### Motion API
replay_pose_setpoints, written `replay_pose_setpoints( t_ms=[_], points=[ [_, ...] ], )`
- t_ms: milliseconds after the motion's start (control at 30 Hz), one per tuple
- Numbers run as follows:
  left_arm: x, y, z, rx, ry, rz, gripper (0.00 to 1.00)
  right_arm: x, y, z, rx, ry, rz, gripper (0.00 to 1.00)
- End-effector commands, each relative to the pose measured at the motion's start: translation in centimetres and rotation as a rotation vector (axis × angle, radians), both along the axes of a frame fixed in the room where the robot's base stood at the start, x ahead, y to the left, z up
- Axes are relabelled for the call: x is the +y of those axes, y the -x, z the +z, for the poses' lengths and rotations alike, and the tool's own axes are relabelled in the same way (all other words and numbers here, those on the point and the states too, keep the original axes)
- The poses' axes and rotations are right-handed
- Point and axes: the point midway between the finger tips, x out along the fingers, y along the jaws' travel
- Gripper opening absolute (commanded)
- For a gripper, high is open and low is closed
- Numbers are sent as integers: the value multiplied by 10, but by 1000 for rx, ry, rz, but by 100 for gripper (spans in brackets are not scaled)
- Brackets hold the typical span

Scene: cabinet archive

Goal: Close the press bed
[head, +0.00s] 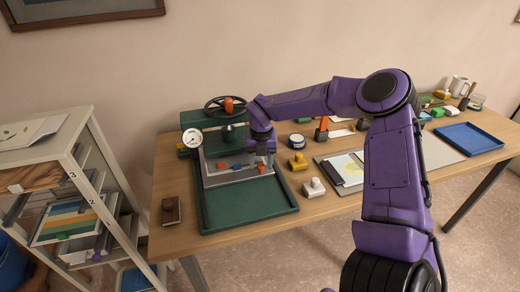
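The green press (191,120) stands on the left part of the table, with a handwheel (228,106) on top and a round dial (192,137) on its left. The grey press bed (238,181) sticks out of the front of the press, over a green base tray (248,211). Small orange and blue pieces (236,166) lie on the bed. My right gripper (261,162) points down over the bed's right side, its fingers apart. An orange piece shows near the fingertips; I cannot tell whether they touch it. My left gripper is not in view.
A brown-handled block (171,210) lies left of the press. Yellow (298,161) and white stamps (313,187), a blue tape roll (296,141) and a clipboard (345,170) lie to its right. A blue tray (468,138) is far right. A shelf rack (75,150) stands left of the table.

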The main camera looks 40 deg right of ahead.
Motion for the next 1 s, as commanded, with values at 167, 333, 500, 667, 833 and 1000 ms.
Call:
replay_pose_setpoints(
  t_ms=[167, 333, 500, 667, 833, 1000],
  points=[
    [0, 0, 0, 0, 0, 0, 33, 1, -1, 0, 1, -1, 3, 54],
    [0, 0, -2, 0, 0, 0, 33, 1, -1, 4, -1, 0, 3, 54],
    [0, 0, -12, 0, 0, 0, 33, 1, -1, 37, -5, -1, 2, 54],
    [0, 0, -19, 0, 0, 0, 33, 0, -1, 75, -4, 0, 1, 54],
    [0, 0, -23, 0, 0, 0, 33, 0, 0, 100, -1, -1, 1, 54],
    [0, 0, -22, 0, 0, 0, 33, 0, 0, 106, 0, -1, 2, 54]
  ],
)
